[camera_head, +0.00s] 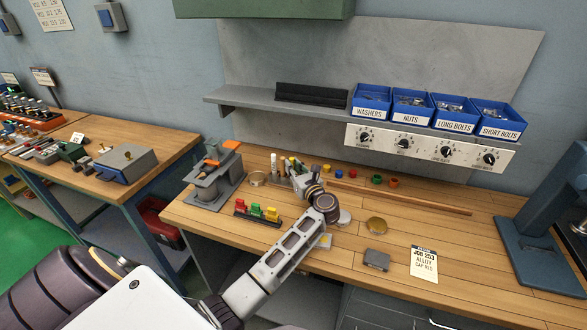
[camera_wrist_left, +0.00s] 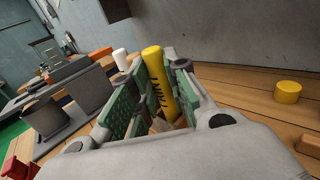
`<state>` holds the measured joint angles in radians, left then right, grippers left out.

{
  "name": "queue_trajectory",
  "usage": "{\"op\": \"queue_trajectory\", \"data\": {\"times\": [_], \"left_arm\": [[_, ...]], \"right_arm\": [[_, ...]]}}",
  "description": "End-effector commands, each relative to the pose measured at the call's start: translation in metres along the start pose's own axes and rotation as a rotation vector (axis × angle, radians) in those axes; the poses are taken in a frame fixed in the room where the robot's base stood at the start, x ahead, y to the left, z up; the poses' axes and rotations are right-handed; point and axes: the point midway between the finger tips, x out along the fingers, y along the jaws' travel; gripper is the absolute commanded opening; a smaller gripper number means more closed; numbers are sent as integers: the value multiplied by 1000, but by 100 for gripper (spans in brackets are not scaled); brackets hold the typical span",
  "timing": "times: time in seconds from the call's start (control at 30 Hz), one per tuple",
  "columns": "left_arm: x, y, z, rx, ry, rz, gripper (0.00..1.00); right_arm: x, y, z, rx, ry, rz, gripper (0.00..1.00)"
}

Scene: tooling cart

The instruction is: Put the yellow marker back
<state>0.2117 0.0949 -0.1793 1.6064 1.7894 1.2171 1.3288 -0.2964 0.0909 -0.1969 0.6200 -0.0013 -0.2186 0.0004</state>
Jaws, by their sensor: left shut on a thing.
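The yellow marker (camera_wrist_left: 157,84) stands nearly upright, slightly tilted, between the green-padded fingers of my left gripper (camera_wrist_left: 150,100) in the left wrist view. The gripper is shut on it, and the fingers hide part of its lower end. In the head view my left gripper (camera_head: 301,180) is low over the back middle of the bench, beside a small group of upright markers (camera_head: 274,162). A white marker (camera_wrist_left: 121,60) stands just beyond the fingers in the wrist view. I cannot tell whether the yellow marker's lower end touches anything. My right gripper is not in view.
A grey fixture (camera_head: 212,180) with orange parts stands left of the gripper. A rack of coloured pieces (camera_head: 257,213) is in front of it. Small coloured cylinders (camera_head: 377,180) line the back. Blue bins (camera_head: 410,104) sit on the shelf above.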

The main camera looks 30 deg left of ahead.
Motion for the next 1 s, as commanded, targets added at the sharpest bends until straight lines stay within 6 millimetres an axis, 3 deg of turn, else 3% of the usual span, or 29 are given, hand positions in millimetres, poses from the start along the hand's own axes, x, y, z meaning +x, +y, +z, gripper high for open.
{"op": "queue_trajectory", "data": {"times": [0.03, 0.07, 0.23, 0.77, 1.0], "left_arm": [[0, 0, -1, 0, 0, 0, 0], [0, 0, -1, 0, 0, 0, 18], [0, 0, -1, 0, 0, 0, 38], [0, 0, 3, 1, -1, 0, 38], [-23, 0, 0, 0, 2, -1, 38]], "right_arm": [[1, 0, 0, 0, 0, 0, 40], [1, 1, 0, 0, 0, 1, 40], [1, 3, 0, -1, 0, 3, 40], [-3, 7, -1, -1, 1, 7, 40], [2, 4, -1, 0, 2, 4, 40]]}}
